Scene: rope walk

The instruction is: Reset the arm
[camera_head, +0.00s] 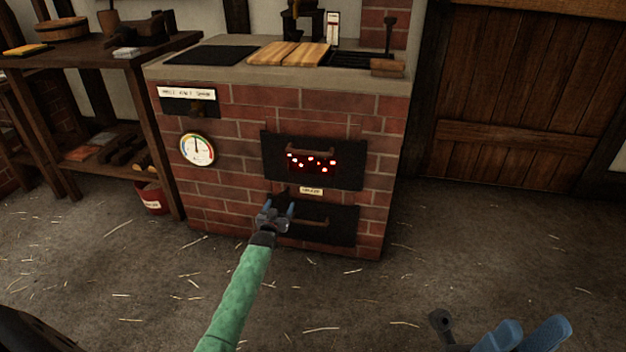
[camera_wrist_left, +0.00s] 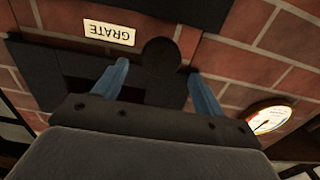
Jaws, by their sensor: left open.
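My left gripper (camera_head: 276,208) is at the lower front of the brick stove, its blue fingers pointing at the lower black door (camera_head: 335,225). In the left wrist view its two fingers (camera_wrist_left: 157,72) are spread apart. A dark round knob (camera_wrist_left: 160,56) shows between and beyond the fingertips; I cannot tell whether they touch it. A label reading GRATE (camera_wrist_left: 109,32) appears upside down there. My left arm reaches forward from the bottom. My right gripper (camera_head: 532,322) is low at the bottom right, away from the stove, with blue fingers partly cut off; its gap is unclear.
The brick stove (camera_head: 235,125) carries a glowing firebox door (camera_head: 340,162), a dial gauge (camera_head: 197,149) and wooden boards (camera_head: 290,54) on top. A wooden workbench (camera_head: 90,60) and a red bucket (camera_head: 152,197) stand left. Floor right of the stove is clear apart from straw.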

